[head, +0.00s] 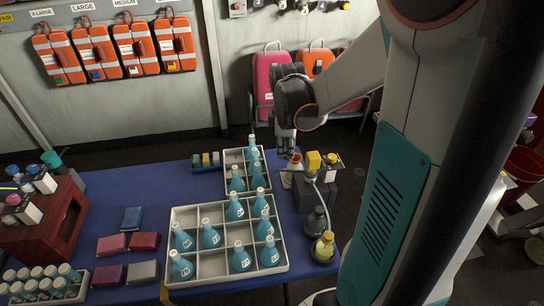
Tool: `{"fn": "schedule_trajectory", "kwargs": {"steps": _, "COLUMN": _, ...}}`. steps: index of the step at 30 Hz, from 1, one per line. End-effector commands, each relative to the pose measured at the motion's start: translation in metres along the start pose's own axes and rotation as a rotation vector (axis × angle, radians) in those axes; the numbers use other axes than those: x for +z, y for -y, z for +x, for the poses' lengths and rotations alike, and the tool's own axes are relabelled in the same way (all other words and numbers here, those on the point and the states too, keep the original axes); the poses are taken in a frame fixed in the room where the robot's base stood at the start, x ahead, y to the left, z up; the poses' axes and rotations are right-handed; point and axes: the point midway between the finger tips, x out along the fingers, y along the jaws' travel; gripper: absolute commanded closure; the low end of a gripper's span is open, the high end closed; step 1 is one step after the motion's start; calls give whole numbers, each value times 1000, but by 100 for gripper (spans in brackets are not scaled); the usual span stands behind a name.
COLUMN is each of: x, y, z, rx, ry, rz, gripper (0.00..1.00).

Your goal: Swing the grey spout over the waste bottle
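A small apparatus with a yellow block (313,160) and a dark box body (322,190) stands at the right end of the blue table. A thin grey spout (320,192) curves down from the yellow block toward the front. A dark grey bottle (316,222) stands below its end, and a flask with yellow liquid (323,247) stands in front of that. I cannot tell for sure which is the waste bottle. My gripper (286,153) points down just behind and left of the yellow block, apart from the spout. Its fingers are small and dark, so their opening is unclear.
Two white divided trays (172,250) (227,152) hold several blue flasks left of the apparatus. A flask with an orange top (296,160) stands close to my gripper. A red rack (62,222) and coloured packs (143,241) lie farther left. Pink and orange cases (270,72) stand behind.

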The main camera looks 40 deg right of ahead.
Motion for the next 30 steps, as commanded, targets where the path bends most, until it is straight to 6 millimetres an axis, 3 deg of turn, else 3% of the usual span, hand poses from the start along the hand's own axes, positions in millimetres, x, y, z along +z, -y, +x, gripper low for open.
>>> {"fn": "schedule_trajectory", "kwargs": {"steps": 15, "x": -1, "y": 0, "z": 99, "rx": 2, "ry": 0, "rz": -1, "gripper": 73}}
{"fn": "schedule_trajectory", "kwargs": {"steps": 21, "x": -1, "y": 0, "z": 118, "rx": 2, "ry": 0, "rz": 0, "gripper": 73}}
{"fn": "schedule_trajectory", "kwargs": {"steps": 30, "x": -1, "y": 0, "z": 123, "rx": 2, "ry": 0, "rz": -1, "gripper": 73}}
